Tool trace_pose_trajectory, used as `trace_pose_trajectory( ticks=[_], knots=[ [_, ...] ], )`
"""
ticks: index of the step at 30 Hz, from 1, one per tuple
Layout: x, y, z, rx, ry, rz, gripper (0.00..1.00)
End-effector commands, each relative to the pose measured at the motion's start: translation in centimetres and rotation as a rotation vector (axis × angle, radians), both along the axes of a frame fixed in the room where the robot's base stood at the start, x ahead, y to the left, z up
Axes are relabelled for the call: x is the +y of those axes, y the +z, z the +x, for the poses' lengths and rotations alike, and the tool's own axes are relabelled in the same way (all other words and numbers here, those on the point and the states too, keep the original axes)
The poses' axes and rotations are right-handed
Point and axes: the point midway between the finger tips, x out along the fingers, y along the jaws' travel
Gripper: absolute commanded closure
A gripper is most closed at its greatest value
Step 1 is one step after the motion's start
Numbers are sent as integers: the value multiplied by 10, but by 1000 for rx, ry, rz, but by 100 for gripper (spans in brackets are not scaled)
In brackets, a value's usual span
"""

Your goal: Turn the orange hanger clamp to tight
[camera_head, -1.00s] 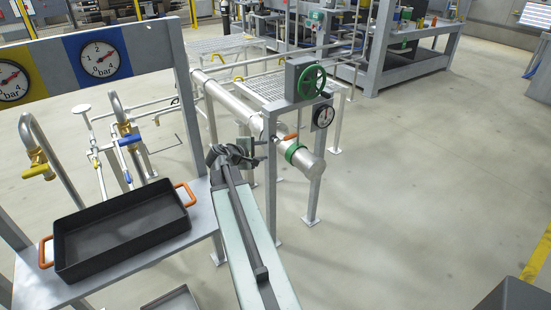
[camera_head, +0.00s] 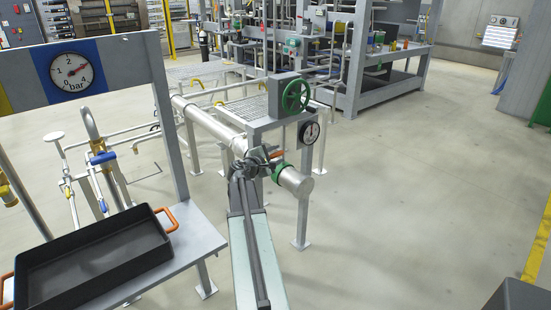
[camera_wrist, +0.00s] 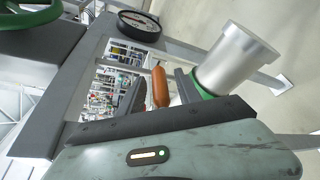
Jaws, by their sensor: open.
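The orange hanger clamp (camera_head: 277,154) shows as a small orange handle by the silver pipe, just left of a green band (camera_head: 280,173). In the wrist view the orange handle (camera_wrist: 161,87) stands between the two dark fingers of my gripper (camera_wrist: 160,92), which is open. I cannot tell whether either finger touches it. In the head view my gripper (camera_head: 254,162) is at the pipe, beside the orange handle, and partly hides the pipe there. The clamp's base is hidden behind my gripper in the wrist view.
A green handwheel (camera_head: 296,95) and a round gauge (camera_head: 309,131) sit on the grey frame just above the clamp. The silver pipe end (camera_wrist: 235,60) is right of the fingers in the wrist view. A black tray (camera_head: 95,259) stands at left.

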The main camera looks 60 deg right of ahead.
Motion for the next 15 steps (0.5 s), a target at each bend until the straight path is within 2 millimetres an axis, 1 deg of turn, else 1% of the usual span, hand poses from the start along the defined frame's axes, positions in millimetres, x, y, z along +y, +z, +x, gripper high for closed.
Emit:
trace_pose_trajectory(
  ticks=[1, 6, 7, 8, 9, 11, 12, 15],
  knots=[
    [-3, -1, 0, 0, 0, 0, 59],
    [-2, 0, 0, 0, 1, 1, 59],
    [-2, 0, 0, 0, 1, 1, 62],
    [-2, 0, 0, 0, 1, 1, 71],
    [-2, 0, 0, 0, 1, 1, 82],
    [-2, 0, 0, 0, 1, 1, 98],
    [-2, 0, 0, 0, 1, 1, 100],
    [-1, 0, 0, 0, 1, 1, 100]
  ],
)
